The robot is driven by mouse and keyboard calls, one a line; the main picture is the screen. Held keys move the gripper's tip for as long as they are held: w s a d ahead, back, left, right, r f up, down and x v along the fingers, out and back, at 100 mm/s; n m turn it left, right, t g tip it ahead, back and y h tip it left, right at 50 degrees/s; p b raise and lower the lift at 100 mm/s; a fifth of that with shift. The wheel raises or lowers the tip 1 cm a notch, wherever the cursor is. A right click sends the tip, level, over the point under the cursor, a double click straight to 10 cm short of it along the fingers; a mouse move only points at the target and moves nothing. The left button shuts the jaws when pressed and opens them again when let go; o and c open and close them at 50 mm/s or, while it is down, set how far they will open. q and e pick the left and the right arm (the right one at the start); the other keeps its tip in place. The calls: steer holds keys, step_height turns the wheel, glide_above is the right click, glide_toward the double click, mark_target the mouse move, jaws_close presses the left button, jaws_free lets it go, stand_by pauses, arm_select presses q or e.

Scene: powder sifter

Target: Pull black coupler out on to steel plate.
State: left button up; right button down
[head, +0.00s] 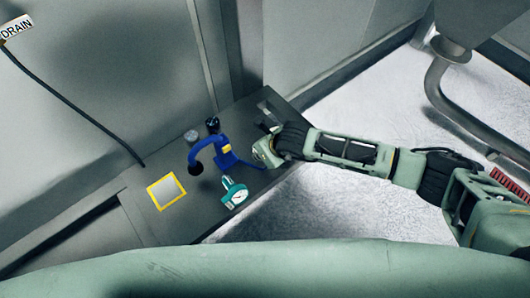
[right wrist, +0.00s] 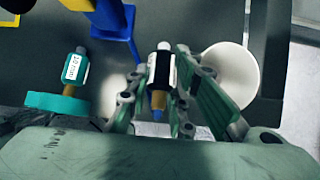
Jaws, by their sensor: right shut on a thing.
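My right gripper (head: 263,150) is over the right part of the dark bench. In the right wrist view its fingers (right wrist: 160,98) are closed around a small black coupler (right wrist: 152,72) with a white label, a brass-coloured section and a blue tip. The coupler is hard to make out in the head view, where the gripper covers that spot. A pale steel plate (head: 167,191) with a yellow border lies on the left part of the bench, away from the gripper. My left gripper is not in view.
A blue lever device (head: 224,152) stands between gripper and plate. Black (head: 212,124) and grey (head: 191,135) knobs stand behind.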

steer(key=shift+w+b+x, duration=0.25)
steer(key=shift+b+x, duration=1.1)
steer(key=shift+x, duration=0.45)
steer(key=shift+a+f+b, duration=0.15)
steer(key=shift+f+b, duration=0.6)
steer(key=shift+b, duration=0.1)
steer(key=c, duration=1.5)
jaws_free()
steer(key=shift+o, duration=0.2)
steer(key=v, duration=1.2)
